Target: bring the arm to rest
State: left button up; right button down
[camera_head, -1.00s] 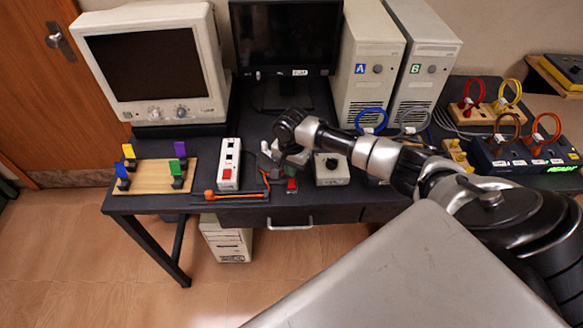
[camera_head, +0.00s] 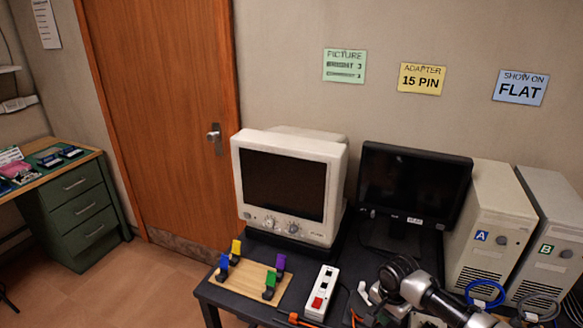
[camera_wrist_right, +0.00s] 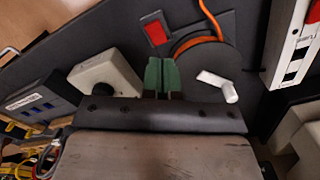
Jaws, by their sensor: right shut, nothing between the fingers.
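My right arm (camera_head: 425,292) reaches in from the lower right of the head view, over the front of the dark desk. Its gripper (camera_head: 368,294) is low in the picture, just right of the white power strip (camera_head: 321,292), and partly cut off or hidden by the wrist. In the right wrist view the two green fingertips (camera_wrist_right: 162,74) are together with nothing between them. They point at the dark desk surface, between a white box with a black knob (camera_wrist_right: 106,72) and a small white piece (camera_wrist_right: 218,86). My left gripper is not in view.
A beige monitor (camera_head: 288,188), a black flat screen (camera_head: 413,183) and two computer towers, A (camera_head: 485,225) and B (camera_head: 553,235), stand behind the arm. A wooden board (camera_head: 255,284) with coloured pegs is at the left. An orange cable (camera_wrist_right: 198,42) and red square (camera_wrist_right: 156,32) lie near the fingers.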

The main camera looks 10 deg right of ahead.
jog(key=s+a+f+n+t+y, duration=0.1)
jog(key=s+a+f+n+y, duration=0.1)
jog(key=s+a+n, duration=0.95)
jog(key=s+r+n+t+h, duration=0.1)
jog(key=s+r, duration=0.3)
jog(key=s, duration=0.4)
jog(key=s+r+n+t+h, duration=0.1)
jog(key=s+r+t, duration=0.1)
jog(key=s+r, duration=0.45)
notch_tip(320, 180, down, 30)
jog(key=s+f+g+b, duration=0.1)
jog(key=s+g+b, duration=0.1)
jog(key=s, duration=0.1)
jog(key=s+d+f+g+b, duration=0.1)
jog(key=s+d+f+b, duration=0.1)
jog(key=s+f, duration=1.3)
jog(key=shift+s+d+f+n, duration=0.3)
jog(key=shift+d+f+n, duration=0.2)
jog(key=shift+f, duration=0.4)
